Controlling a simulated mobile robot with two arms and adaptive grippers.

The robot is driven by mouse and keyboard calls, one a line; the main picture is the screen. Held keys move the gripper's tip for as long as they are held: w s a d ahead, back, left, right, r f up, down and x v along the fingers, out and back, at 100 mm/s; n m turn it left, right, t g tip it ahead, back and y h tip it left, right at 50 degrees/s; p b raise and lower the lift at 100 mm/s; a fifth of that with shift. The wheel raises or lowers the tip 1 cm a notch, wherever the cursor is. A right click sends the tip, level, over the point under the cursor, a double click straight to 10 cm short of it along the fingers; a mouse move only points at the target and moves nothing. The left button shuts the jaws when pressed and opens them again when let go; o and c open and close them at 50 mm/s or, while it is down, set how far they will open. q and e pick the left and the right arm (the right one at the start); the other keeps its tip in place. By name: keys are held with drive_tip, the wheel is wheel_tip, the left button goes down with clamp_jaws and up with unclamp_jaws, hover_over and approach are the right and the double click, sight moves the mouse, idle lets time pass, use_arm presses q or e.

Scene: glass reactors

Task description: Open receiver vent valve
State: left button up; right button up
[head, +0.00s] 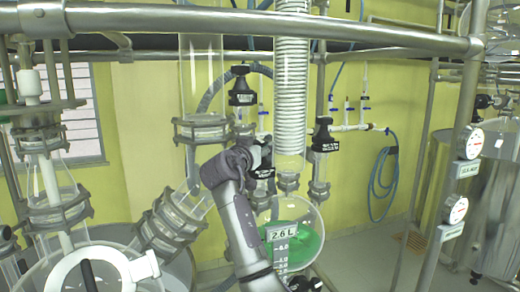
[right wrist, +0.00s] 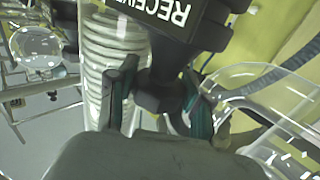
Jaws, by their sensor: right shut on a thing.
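My right gripper (right wrist: 160,105) is shut on this knob, one teal-padded finger on each side. In the head view my right gripper (head: 255,160) is at the black valve (head: 265,150) beside the coiled glass column, partly covering it. My left gripper is not in view.
A round receiver flask (head: 307,243) with green liquid, marked 2.6 L, hangs just below. The coiled condenser (head: 291,80) stands close behind. Other black valves are at the upper left (head: 241,90) and right (head: 322,136). Metal rails (head: 250,20) cross above.

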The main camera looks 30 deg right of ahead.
drive_tip(key=n+t+y, duration=0.2)
drive_tip(key=t, duration=0.1)
drive_tip(key=shift+b, duration=0.4)
drive_tip(key=n+t+y, duration=0.1)
drive_tip(key=n+y, duration=0.1)
drive_tip(key=n+t+y, duration=0.1)
drive_tip(key=t+y, duration=0.1)
drive_tip(key=y, duration=0.1)
drive_tip(key=shift+d+n, duration=0.15)
drive_tip(key=shift+n, duration=0.25)
drive_tip(key=n+t+y, duration=0.1)
drive_tip(key=n+y, duration=0.1)
drive_tip(key=y, duration=0.2)
drive_tip(key=shift+n+t, duration=0.3)
drive_tip(key=shift+n, duration=0.1)
drive_tip(key=shift+n+y+b, duration=0.25)
drive_tip(key=shift+n+y, duration=0.85)
drive_tip(key=shift+y, duration=0.7)
drive_tip(key=shift+n+y+b, duration=0.2)
drive_tip(key=shift+n+y, duration=0.9)
drive_tip(key=shift+y, duration=0.7)
drive_tip(key=o, duration=1.1)
drive_tip(key=shift+c, duration=0.2)
drive_tip(key=shift+o, duration=0.6)
drive_tip(key=shift+a, duration=0.3)
drive_tip(key=shift+d, duration=0.1)
